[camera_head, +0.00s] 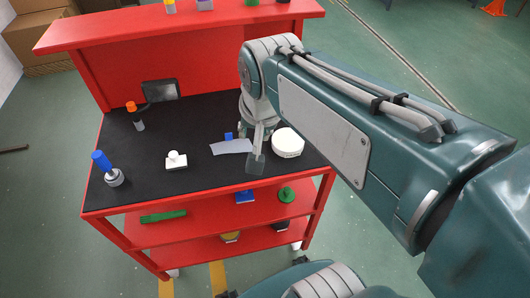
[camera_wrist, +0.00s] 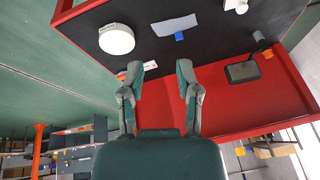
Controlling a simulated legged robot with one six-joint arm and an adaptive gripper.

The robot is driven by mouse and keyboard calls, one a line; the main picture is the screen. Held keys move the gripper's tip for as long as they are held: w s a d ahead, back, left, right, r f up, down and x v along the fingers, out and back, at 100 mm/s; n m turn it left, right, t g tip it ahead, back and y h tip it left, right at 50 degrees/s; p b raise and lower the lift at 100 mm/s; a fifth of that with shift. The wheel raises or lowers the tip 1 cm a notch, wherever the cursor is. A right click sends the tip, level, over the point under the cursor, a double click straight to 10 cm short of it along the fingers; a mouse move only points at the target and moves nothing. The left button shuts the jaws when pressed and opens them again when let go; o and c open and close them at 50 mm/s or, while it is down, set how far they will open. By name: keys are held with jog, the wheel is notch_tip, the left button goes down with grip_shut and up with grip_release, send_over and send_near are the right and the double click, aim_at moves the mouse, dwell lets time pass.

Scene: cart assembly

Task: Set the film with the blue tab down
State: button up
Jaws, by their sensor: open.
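The film (camera_head: 234,148) is a pale grey-white sheet with a small blue tab (camera_head: 228,136) at its far edge. It lies on the black top of the red cart (camera_head: 110,196). In the wrist view the film (camera_wrist: 175,25) and its tab (camera_wrist: 179,36) show at the top, beyond my fingertips. My gripper (camera_head: 258,146) is over the cart top, just right of the film in the head view. In the wrist view my gripper (camera_wrist: 161,72) has its two fingers spread with nothing between them. The film is apart from the fingers there.
A white round item (camera_head: 288,143) stands close right of my gripper. A white block with a knob (camera_head: 176,162), a blue-handled tool (camera_head: 102,162), an orange-topped item (camera_head: 134,113) and a dark box (camera_head: 160,90) share the top. A raised red shelf (camera_head: 200,26) runs behind.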

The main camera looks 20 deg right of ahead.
jog(key=s+f+n+t, duration=0.1)
jog(key=s+f+n, duration=0.1)
jog(key=s+n, duration=0.3)
jog(key=shift+s, duration=1.2)
